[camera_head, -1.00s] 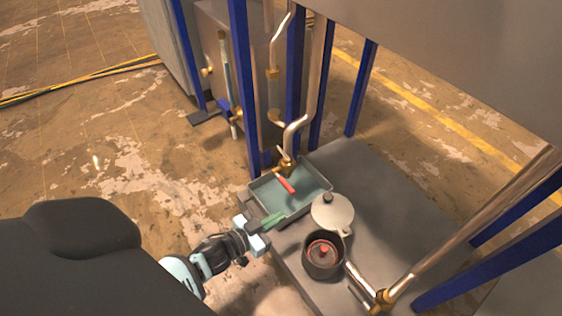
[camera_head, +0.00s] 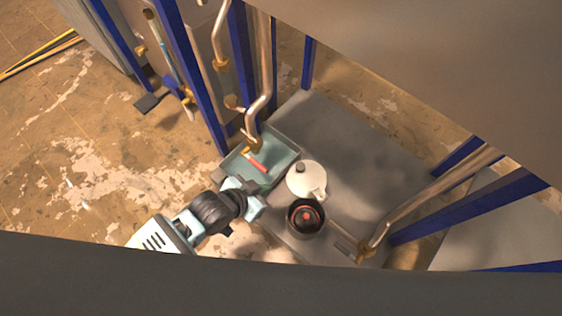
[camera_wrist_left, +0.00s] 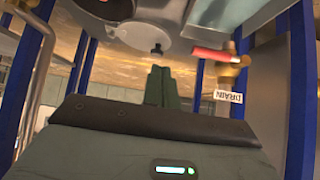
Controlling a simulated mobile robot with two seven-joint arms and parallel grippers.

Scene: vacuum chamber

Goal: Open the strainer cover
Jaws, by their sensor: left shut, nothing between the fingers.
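The strainer cover (camera_head: 312,184) is a pale grey round lid with a dark knob, swung to the side. The strainer body (camera_head: 291,226) beside it is a dark, open-topped cylinder with a red part inside. My left gripper (camera_head: 258,196) is at the tray's near edge, left of the cover and apart from it; its fingertips are hard to make out there. In the left wrist view its green fingers (camera_wrist_left: 160,86) are shut together and empty, pointing towards a dark knob below a grey rounded part. My right gripper is not in view.
A tray (camera_head: 283,177) with greenish liquid sits beside the strainer, under a brass valve with a red handle (camera_head: 255,163). A DRAIN label (camera_wrist_left: 229,96) hangs near the valve. Pipes and blue posts (camera_head: 201,88) stand around; a large grey surface overhangs at upper right.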

